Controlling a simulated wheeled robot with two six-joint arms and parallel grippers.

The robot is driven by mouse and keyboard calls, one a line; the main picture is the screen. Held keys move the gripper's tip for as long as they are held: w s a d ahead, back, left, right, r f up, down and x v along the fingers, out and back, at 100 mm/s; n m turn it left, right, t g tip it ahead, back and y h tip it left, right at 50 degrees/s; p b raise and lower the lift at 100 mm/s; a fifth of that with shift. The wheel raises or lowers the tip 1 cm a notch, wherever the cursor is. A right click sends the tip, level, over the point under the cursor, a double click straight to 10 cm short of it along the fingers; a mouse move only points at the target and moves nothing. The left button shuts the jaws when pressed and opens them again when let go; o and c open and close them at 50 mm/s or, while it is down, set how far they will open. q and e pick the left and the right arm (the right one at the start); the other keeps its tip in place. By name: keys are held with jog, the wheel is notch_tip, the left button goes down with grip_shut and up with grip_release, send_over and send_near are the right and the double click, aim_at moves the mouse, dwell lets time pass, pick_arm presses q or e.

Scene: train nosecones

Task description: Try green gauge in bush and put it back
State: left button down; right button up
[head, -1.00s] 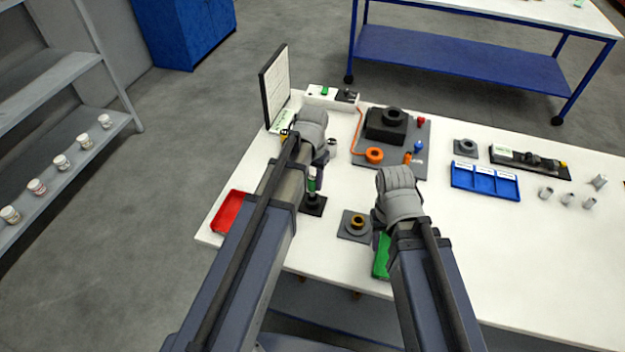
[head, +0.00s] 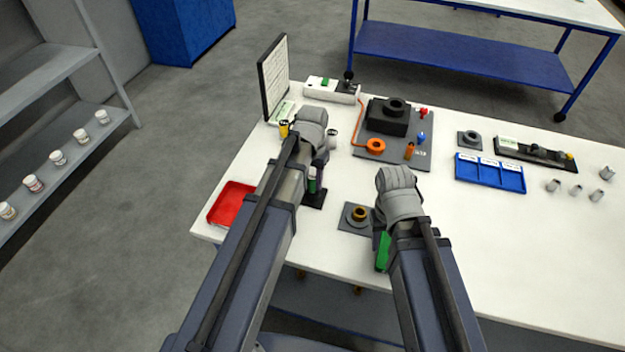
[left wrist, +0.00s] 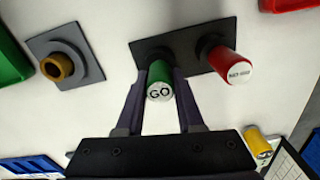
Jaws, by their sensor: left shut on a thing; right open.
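The green gauge (left wrist: 159,82), marked GO, is between the fingers of my left gripper (left wrist: 160,98), which is shut on it. In the head view the green gauge (head: 312,180) is at the black stand (head: 316,199). I cannot tell whether its lower end is seated in the stand. The red gauge (left wrist: 234,68) stands in the other place of the stand (left wrist: 180,45). The brass bush (left wrist: 57,67) sits on a grey plate, apart from the gauge; it also shows in the head view (head: 358,213). My right gripper (head: 379,225) is open, its fingers mostly hidden by the wrist.
A red tray (head: 232,205) lies left of the stand. A green tray (head: 382,251) is partly hidden by my right arm. A yellow-capped item (left wrist: 257,141) and a board (head: 274,78) stand further back. The grey fixture plate (head: 415,156) and blue bin (head: 490,173) lie to the right.

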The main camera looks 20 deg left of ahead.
pick_arm(q)
jog(key=shift+c, duration=2.3)
grip_release()
jog(key=shift+r, duration=0.15)
pick_arm(e)
jog(key=shift+r, duration=0.2)
pick_arm(q)
notch_tip(320, 180, up, 8)
jog(key=p, duration=0.8)
jog(key=shift+f, duration=0.2)
pick_arm(e)
notch_tip(320, 180, up, 8)
jog(key=shift+f, duration=0.25)
pick_arm(q)
jog(key=shift+s+d+f, duration=0.1)
jog(key=shift+s+d, duration=0.1)
jog(key=shift+s, duration=0.05)
jog(key=s+d+f+m+y+b, duration=0.1)
jog(key=s+d, duration=0.9)
jog(key=s, duration=0.4)
jog(key=shift+f+m+b, duration=0.15)
jog(key=shift+m+b, duration=0.15)
jog(key=shift+b, duration=0.1)
pick_arm(e)
jog(key=shift+f, duration=0.8)
